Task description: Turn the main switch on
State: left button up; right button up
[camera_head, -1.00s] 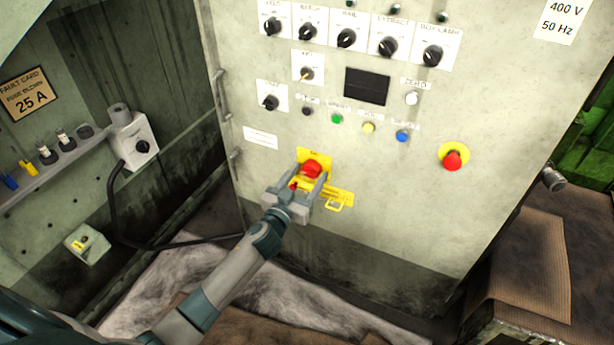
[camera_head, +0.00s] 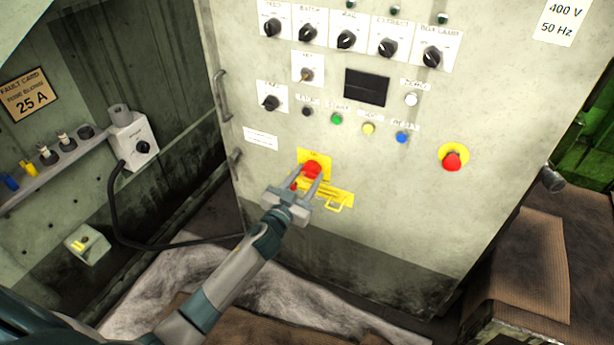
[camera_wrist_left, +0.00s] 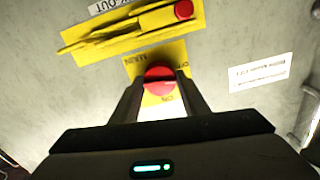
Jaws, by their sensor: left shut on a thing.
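The main switch is a red rotary knob (camera_head: 313,167) on a yellow plate (camera_head: 303,153), low on the pale cabinet front. It also shows in the left wrist view (camera_wrist_left: 158,76), where "ON" and part of another label are printed around it. My left gripper (camera_head: 307,176) reaches it from below; in the wrist view its two fingers (camera_wrist_left: 161,90) lie on either side of the knob, shut on it. A dark band crosses the knob there; its exact setting is hard to tell. My right gripper is not in view.
A yellow lock-out bar with a handle (camera_head: 340,199) sits just below the switch, close to my fingers. A red emergency button (camera_head: 453,160) is at the right. Selector knobs and coloured buttons fill the panel above. A dark cable (camera_head: 170,246) hangs at the left.

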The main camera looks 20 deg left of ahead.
pick_arm(q)
jog(key=m, duration=0.4)
jog(key=shift+p, duration=0.35)
jog(key=m, duration=0.2)
jog(key=shift+m, duration=1.3)
jog(key=shift+m+p, duration=0.35)
jog(key=shift+m, duration=0.55)
jog(key=m, duration=0.3)
jog(key=shift+m, duration=1.5)
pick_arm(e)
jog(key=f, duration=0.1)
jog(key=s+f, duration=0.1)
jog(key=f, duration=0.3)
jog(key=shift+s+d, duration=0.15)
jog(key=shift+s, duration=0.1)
